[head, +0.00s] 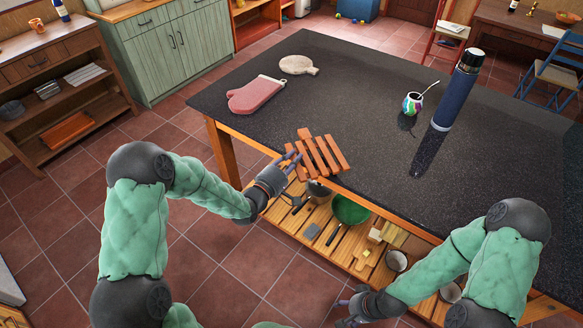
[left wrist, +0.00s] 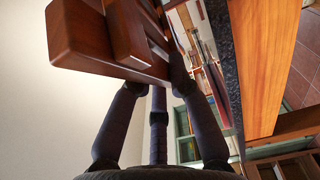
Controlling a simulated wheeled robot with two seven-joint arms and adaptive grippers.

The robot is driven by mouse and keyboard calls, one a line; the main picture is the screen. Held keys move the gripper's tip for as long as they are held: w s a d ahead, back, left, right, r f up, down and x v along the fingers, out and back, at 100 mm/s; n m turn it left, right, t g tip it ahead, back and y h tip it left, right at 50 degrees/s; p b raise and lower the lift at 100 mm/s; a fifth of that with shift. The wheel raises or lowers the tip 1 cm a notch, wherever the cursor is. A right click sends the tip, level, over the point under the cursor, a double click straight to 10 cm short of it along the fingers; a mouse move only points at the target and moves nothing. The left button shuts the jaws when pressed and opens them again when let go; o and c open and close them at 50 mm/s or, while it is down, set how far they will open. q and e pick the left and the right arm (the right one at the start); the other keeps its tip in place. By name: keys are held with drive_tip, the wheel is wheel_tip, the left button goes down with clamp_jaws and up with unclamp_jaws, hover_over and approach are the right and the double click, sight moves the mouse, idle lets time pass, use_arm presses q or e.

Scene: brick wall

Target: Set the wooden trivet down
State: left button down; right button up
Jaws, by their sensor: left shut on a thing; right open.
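The slatted reddish-brown wooden trivet (head: 322,155) is at the near edge of the dark tabletop (head: 350,100) in the head view. My left gripper (head: 292,165) is shut on the trivet's left side. In the left wrist view the trivet (left wrist: 110,40) fills the upper left between the fingers (left wrist: 150,95). I cannot tell whether the trivet touches the tabletop or hovers just above it. My right gripper (head: 352,308) is open and empty, low in front of the table, partly cut off by the bottom of the head view.
A pink oven mitt (head: 256,94) and a pale round board (head: 299,65) lie at the table's left. The middle is clear.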

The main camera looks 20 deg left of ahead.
use_arm(q)
drive_tip(key=shift+w+a+f+b, duration=0.15)
drive_tip(key=shift+f+b, duration=0.2)
drive_tip(key=shift+f, duration=0.55)
drive_tip(key=shift+w+a+f+b, duration=0.1)
drive_tip(key=shift+f+b, duration=0.2)
drive_tip(key=shift+f, duration=0.6)
drive_tip(key=shift+f, duration=0.2)
drive_tip(key=c, duration=1.2)
unclamp_jaws()
drive_tip(key=shift+r, duration=0.1)
